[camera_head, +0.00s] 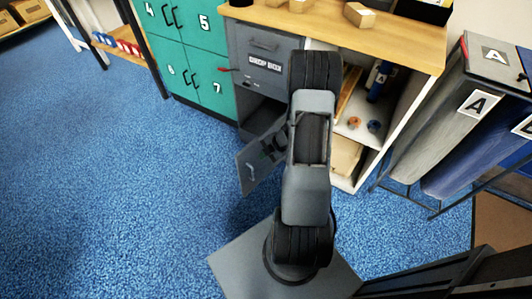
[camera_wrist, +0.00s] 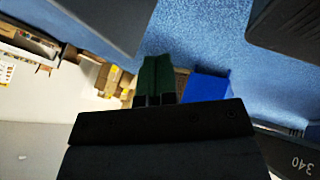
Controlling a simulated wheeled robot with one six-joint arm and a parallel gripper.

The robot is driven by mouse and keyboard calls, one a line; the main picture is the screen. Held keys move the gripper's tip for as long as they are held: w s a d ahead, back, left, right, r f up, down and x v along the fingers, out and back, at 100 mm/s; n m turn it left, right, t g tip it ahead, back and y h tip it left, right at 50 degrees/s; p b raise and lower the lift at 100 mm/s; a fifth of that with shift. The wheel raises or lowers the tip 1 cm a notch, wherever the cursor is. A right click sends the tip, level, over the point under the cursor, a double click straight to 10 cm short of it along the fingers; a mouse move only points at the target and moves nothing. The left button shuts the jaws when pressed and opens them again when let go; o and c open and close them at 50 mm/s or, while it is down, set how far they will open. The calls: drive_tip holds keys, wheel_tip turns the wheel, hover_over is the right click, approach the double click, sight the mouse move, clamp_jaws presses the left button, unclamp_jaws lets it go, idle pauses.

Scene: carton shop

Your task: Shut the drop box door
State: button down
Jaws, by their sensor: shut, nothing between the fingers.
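The grey drop box (camera_head: 262,62) stands under the wooden counter, with a white label on its upper front. Its grey lower door (camera_head: 252,172) stands open, swung out toward me, and shows a small handle. The dark opening (camera_head: 262,112) shows behind it. My arm covers part of the door's right side and of the cabinet. My gripper (camera_wrist: 157,62) is shut and empty in the wrist view, its dark green fingers together. In the head view its dark parts show beside my arm, close to the door; I cannot tell whether they touch it.
Teal numbered lockers (camera_head: 196,50) stand left of the drop box. Open shelves (camera_head: 352,127) with small items are to the right, then grey and blue bins (camera_head: 425,130). Blue floor (camera_head: 120,190) is clear at left. A blue box (camera_wrist: 206,86) shows in the wrist view.

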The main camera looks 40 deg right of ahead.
sight(243, 160)
drive_tip(key=w+a+f, duration=0.1)
drive_tip(key=w+a+f+b, duration=0.1)
drive_tip(key=w+f, duration=0.1)
drive_tip(key=w+a+f+b, duration=0.1)
drive_tip(key=shift+w+a+f, duration=0.25)
drive_tip(key=shift+w+f, duration=0.1)
drive_tip(key=shift+w+a+b, duration=0.15)
drive_tip(key=shift+w+b, duration=0.15)
drive_tip(key=shift+w, duration=0.35)
